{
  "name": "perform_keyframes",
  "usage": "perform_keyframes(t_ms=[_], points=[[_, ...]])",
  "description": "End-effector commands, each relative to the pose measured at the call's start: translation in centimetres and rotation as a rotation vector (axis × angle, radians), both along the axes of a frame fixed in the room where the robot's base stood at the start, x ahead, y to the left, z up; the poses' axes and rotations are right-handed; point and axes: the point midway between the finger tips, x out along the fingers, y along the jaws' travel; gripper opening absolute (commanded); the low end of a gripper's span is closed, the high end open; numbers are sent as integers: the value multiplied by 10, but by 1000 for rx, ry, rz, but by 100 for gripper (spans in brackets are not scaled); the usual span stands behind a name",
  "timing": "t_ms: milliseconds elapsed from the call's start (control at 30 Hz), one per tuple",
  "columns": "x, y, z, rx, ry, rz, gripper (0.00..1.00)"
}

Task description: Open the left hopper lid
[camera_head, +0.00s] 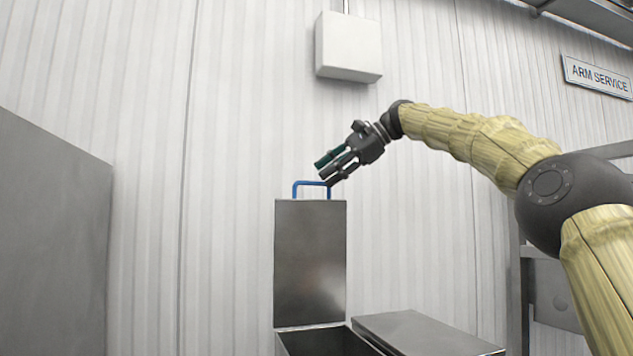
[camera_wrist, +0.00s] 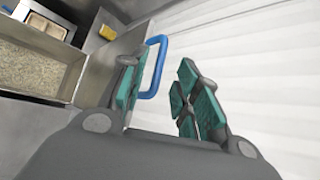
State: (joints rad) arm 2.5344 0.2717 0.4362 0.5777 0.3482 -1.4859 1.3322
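The left hopper lid (camera_head: 310,262) is a grey metal panel standing upright, swung open above its hopper opening (camera_head: 325,341). Its blue handle (camera_head: 311,183) is at the top edge. My gripper (camera_head: 326,170) is at the right end of the handle, pointing down and left. In the wrist view, the green-padded fingers of my gripper (camera_wrist: 160,82) are apart. The blue handle (camera_wrist: 154,66) shows just beyond the left finger, partly hidden by it, and reaches into the gap. I cannot tell whether they touch. A hopper with grainy contents (camera_wrist: 35,68) shows at the left.
A second metal lid (camera_head: 425,333) lies closed to the right of the open hopper. A white box (camera_head: 348,46) is on the ribbed wall above. A grey metal panel (camera_head: 50,240) stands at the left. A small yellow object (camera_wrist: 108,32) shows in the wrist view.

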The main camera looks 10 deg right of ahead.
Motion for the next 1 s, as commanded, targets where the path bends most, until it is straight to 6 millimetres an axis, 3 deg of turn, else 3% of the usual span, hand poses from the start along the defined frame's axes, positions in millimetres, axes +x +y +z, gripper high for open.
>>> perform_keyframes(t_ms=[200,400,1000], points=[[-12,-28,20,1,-2,-2,32],[-19,-42,30,1,0,-1,32],[-21,-44,32,0,0,0,32]])
